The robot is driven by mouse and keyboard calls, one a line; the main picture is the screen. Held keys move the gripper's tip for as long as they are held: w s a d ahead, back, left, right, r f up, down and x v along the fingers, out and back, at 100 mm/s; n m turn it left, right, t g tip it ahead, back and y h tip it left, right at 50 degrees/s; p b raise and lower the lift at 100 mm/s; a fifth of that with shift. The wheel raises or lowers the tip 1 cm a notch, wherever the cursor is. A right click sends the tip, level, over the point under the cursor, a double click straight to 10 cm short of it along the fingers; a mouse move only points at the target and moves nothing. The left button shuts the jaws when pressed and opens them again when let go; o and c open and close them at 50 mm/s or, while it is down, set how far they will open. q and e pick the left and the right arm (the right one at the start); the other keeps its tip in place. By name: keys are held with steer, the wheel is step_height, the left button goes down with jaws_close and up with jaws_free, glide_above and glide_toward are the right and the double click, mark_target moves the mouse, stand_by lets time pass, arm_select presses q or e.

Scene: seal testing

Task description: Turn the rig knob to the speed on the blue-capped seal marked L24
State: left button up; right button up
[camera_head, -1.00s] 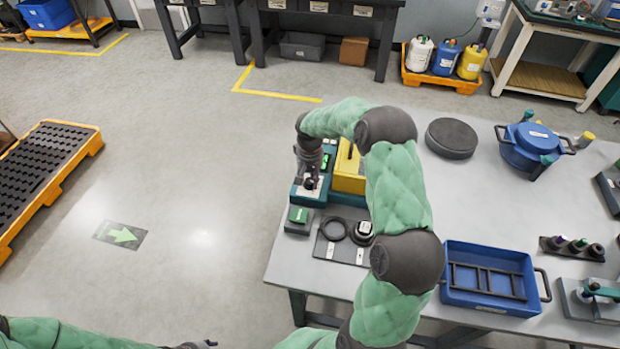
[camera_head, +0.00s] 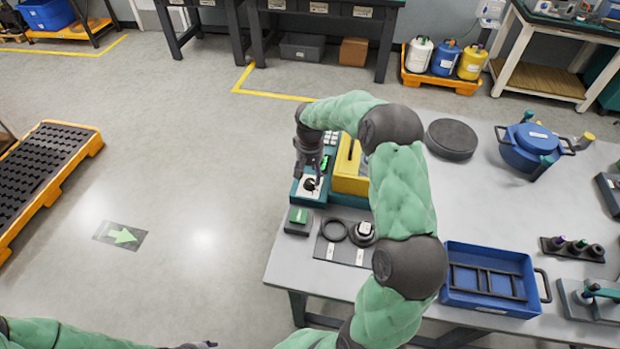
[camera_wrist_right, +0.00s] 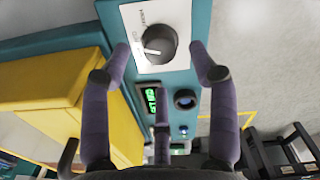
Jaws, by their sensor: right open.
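The rig (camera_head: 309,201) is a teal box with a white plate and a dark round knob (camera_head: 309,185), at the table's left edge. In the right wrist view the knob (camera_wrist_right: 157,45) has a pale pointer line, and a lit green display (camera_wrist_right: 152,101) sits nearby, its figures unclear. My right gripper (camera_wrist_right: 158,58) is open, its fingers spread around the knob's outline without visible contact; it also shows above the knob in the head view (camera_head: 308,172). My left gripper (camera_head: 198,345) is barely in view at the bottom edge. I cannot make out a blue cap or the L24 marking on any seal.
A yellow housing (camera_head: 349,177) stands right of the knob. In front lie a dark mat (camera_head: 327,250) with a black ring (camera_head: 333,229) and a white-topped round part (camera_head: 363,231). A blue tray (camera_head: 490,312), blue pot (camera_head: 528,148) and small rack (camera_head: 571,256) stand further right.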

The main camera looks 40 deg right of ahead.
mark_target(310, 181)
step_height(310, 181, up, 8)
steer(key=shift+r, duration=0.25)
stand_by(0.6)
